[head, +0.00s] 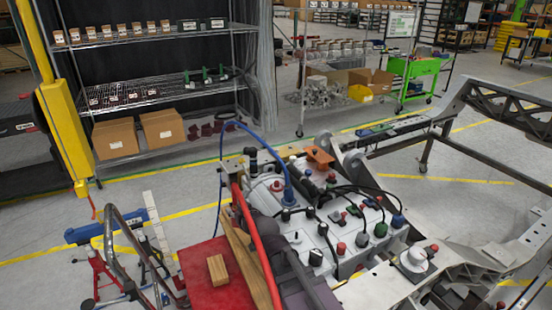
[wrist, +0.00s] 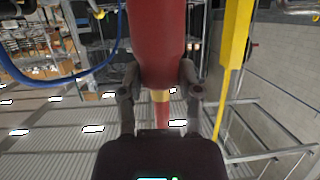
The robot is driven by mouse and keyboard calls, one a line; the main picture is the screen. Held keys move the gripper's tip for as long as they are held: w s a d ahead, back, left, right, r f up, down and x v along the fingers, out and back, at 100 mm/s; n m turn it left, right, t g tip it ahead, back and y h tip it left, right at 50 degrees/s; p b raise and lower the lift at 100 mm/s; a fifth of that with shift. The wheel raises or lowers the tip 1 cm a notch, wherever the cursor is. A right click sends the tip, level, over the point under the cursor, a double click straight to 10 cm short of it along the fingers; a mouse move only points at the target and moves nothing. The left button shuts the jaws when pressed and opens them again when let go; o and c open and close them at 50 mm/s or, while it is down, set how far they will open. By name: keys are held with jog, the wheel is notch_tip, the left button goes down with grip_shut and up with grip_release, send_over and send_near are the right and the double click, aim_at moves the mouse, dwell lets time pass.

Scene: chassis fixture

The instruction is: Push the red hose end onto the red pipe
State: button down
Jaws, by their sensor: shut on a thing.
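A thick red hose (head: 256,245) arches through the lower middle of the head view, from a grey block (head: 231,167) down past the red table. In the wrist view a wide red hose part (wrist: 156,45) fills the top centre. My gripper (wrist: 158,82) has a finger on each side of it and is shut on it. A yellowish band (wrist: 160,96) shows below the red part, between the fingers. I cannot pick out the red pipe with certainty, nor tell whether the hose end touches it. My gripper's fingers are not clear in the head view.
A blue hose (head: 285,165) loops over the white unit with several black and red caps. It also crosses the wrist view's left side (wrist: 60,82). A wooden block (head: 217,269) lies on the red table (head: 205,293).

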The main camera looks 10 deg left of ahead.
jog(key=shift+w+a, duration=0.1)
jog(key=shift+w, duration=0.35)
jog(key=w+d+n, duration=0.1)
jog(key=w+d, duration=0.2)
jog(key=w, duration=0.6)
jog(key=w+d+n+g+y, duration=0.1)
jog(key=w+d, duration=0.2)
jog(key=w, duration=0.7)
jog(key=w+d+r+g+y+p, duration=0.1)
jog(key=w+d, duration=0.3)
jog(key=w, duration=0.6)
jog(key=shift+w+n, duration=0.15)
jog(key=shift+n, duration=0.25)
jog(key=shift+f, duration=0.1)
jog(key=shift+f+b, duration=2.1)
jog(key=shift+b, duration=0.15)
